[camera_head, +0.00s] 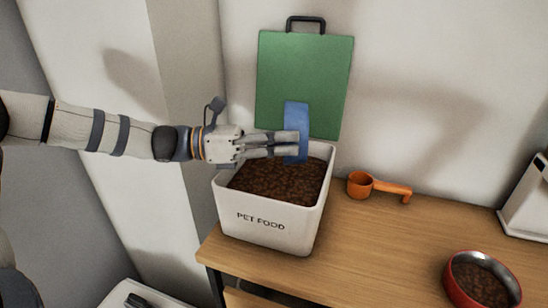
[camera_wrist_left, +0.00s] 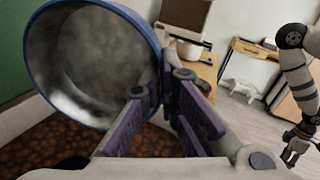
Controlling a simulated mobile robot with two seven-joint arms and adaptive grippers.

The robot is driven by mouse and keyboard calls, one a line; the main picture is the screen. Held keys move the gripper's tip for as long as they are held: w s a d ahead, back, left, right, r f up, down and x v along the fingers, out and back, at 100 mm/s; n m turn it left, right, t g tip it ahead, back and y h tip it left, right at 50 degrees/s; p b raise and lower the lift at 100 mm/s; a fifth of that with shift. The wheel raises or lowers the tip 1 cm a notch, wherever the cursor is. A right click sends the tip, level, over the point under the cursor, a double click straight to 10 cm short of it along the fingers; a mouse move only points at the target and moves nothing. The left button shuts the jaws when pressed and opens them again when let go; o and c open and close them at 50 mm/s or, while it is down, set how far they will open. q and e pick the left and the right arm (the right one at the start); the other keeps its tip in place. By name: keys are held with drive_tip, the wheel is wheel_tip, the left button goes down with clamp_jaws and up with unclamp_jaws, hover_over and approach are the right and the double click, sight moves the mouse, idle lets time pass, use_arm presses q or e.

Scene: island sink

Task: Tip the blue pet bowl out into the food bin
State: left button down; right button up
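The blue pet bowl (camera_head: 297,118) is turned on its side above the food bin (camera_head: 265,218), a white box marked PET FOOD holding brown kibble. My left gripper (camera_head: 296,144) is shut on the bowl's rim. In the left wrist view the bowl (camera_wrist_left: 92,62) shows its grey inside, with no kibble seen in it. The left fingers (camera_wrist_left: 160,88) pinch its right edge, and kibble lies below. My right gripper (camera_wrist_left: 291,152) is small at the right of that view, away from the bin; its finger opening is unclear.
An orange scoop (camera_head: 362,184) lies right of the bin. A red bowl of kibble (camera_head: 482,280) stands at the front right. The wooden top between them is clear.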

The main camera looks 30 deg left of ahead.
use_arm(q)
drive_tip(key=shift+w+d+r+m+g+y+p, duration=0.15)
drive_tip(key=shift+w+d+r+g+y+p, duration=0.1)
drive_tip(key=shift+d+r+g+y, duration=0.25)
drive_tip(key=shift+w+d+r+m+g+y+p, duration=0.2)
drive_tip(key=shift+w+d+r+g+y, duration=0.15)
drive_tip(key=shift+d+y, duration=0.25)
drive_tip(key=w+d+g+y, duration=0.1)
drive_tip(key=y, duration=0.1)
drive_tip(key=d+f+g+y, duration=0.1)
drive_tip(key=d+y, duration=0.1)
drive_tip(key=w+d+f+g+y, duration=0.1)
drive_tip(key=d+g+y, duration=0.1)
drive_tip(key=shift+w+f+y, duration=0.25)
drive_tip(key=shift+w+y, duration=0.1)
drive_tip(key=shift+y, duration=0.05)
drive_tip(key=w+d+f+g+y+b, duration=0.1)
drive_tip(key=w+d+g+y+b, duration=0.3)
drive_tip(key=d+y, duration=0.2)
drive_tip(key=shift+d+f+y, duration=0.25)
drive_tip(key=shift+d+y, duration=0.05)
drive_tip(key=shift+d, duration=0.05)
use_arm(e)
drive_tip(key=shift+g, duration=0.6)
drive_tip(key=s+f, duration=0.3)
